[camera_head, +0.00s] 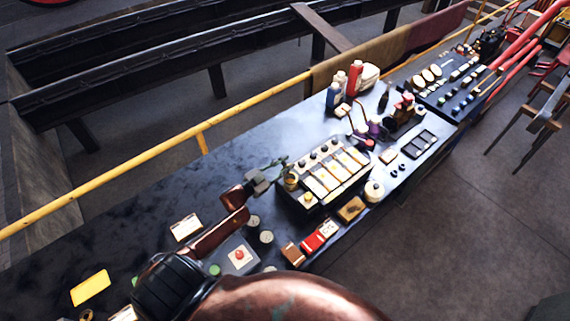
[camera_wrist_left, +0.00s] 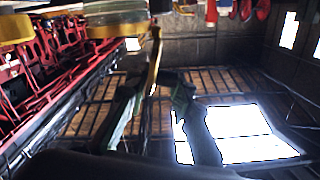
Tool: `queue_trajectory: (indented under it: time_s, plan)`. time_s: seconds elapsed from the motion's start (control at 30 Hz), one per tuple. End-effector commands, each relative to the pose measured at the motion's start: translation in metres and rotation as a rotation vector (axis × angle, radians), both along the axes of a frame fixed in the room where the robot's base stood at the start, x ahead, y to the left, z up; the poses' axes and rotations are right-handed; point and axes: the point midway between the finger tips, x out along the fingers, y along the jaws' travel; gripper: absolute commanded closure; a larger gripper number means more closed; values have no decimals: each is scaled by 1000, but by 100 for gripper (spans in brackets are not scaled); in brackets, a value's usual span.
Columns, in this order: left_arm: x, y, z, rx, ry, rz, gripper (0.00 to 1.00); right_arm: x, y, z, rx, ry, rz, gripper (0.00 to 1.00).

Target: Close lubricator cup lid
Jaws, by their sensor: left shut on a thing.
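The lubricator (camera_head: 326,197), a dark box with several pale panels and knobs on top, stands on the long dark bench. A small brass-coloured cup (camera_head: 291,183) is at its left corner; a brass-rimmed cup also shows large at the top of the left wrist view (camera_wrist_left: 115,28). My left gripper (camera_head: 275,172) is beside that corner. In the left wrist view its fingers (camera_wrist_left: 155,95) are around a thin yellow piece (camera_wrist_left: 153,65), which looks like the cup lid seen edge-on. It is shut on this piece. The lid's exact angle is unclear. My right gripper is out of view.
The bench (camera_head: 120,225) carries red and blue bottles (camera_head: 345,82) behind the lubricator and a round pale pot (camera_head: 374,191) at its right. Small boxes and a red item (camera_head: 313,242) lie in front. A yellow rail (camera_head: 150,155) runs along the back.

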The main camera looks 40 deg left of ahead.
Motion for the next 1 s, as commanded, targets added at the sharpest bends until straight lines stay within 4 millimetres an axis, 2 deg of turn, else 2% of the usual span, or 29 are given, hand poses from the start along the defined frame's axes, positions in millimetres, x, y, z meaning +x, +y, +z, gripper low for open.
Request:
queue_trajectory:
  time_s: [0.4, 1.0]
  plan:
    - [-2, -3, -1, 86, -23, 3, 100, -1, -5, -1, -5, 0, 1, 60]
    - [-2, -5, -1, 113, -31, 2, 100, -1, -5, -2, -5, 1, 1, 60]
